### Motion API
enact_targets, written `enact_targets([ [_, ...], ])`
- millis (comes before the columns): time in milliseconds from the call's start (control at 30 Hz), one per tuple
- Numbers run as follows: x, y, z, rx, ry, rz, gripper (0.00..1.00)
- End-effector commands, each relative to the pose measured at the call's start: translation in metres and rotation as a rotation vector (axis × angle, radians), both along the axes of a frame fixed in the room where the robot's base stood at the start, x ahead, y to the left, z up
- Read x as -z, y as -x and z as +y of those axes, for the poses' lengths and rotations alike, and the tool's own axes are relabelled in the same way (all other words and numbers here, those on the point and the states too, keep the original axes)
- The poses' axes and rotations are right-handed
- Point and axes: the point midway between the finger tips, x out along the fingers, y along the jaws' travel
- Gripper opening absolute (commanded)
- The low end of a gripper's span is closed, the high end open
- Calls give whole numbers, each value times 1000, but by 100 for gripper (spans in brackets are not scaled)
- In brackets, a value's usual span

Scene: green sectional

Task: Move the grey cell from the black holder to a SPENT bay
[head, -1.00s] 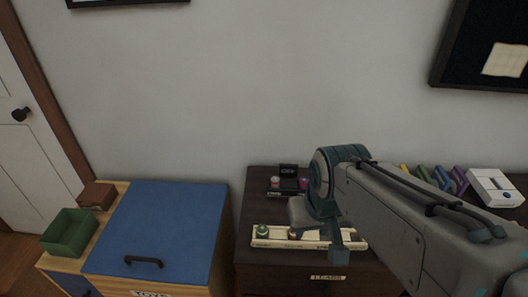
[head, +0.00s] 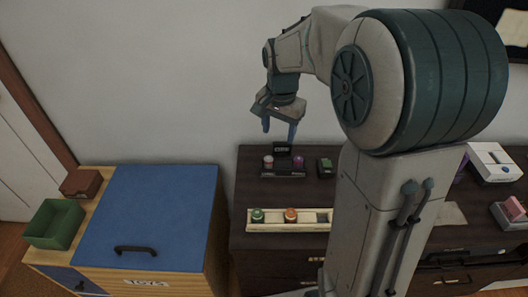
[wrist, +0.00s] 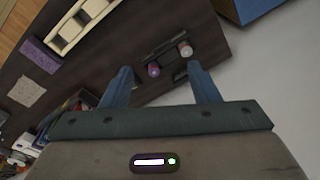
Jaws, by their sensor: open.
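My gripper (head: 279,128) is open and empty, pointing down above the back of the dark dresser. In the wrist view the purple cell (wrist: 154,69) shows between the fingers and the pale-topped cell (wrist: 186,49) near the right finger, both beyond the tips. A cream tray (head: 274,226) in front holds a green cell (head: 258,215) and an orange cell (head: 291,215). My arm hides its right end; SPENT lettering is not readable.
A black block (head: 282,149) stands behind the holder, and a small dark green-marked box (head: 326,167) to its right. A blue-topped chest (head: 150,215) with a green bin (head: 54,224) is at left. A white device (head: 493,161) is at right.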

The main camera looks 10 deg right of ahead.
Motion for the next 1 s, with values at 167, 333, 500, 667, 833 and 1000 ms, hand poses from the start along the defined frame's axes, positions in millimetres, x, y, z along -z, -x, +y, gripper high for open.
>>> enact_targets([
  [167,30,-51,-1,178,-17,41,55],
  [333,58,-88,-1,330,-28,71,55],
  [500,78,-109,-1,427,-33,91,55],
  [667,89,-115,-1,463,-35,97,55],
  [833,118,-115,-1,465,-34,101,55],
  [1000,150,-115,-2,464,-34,99,55],
])
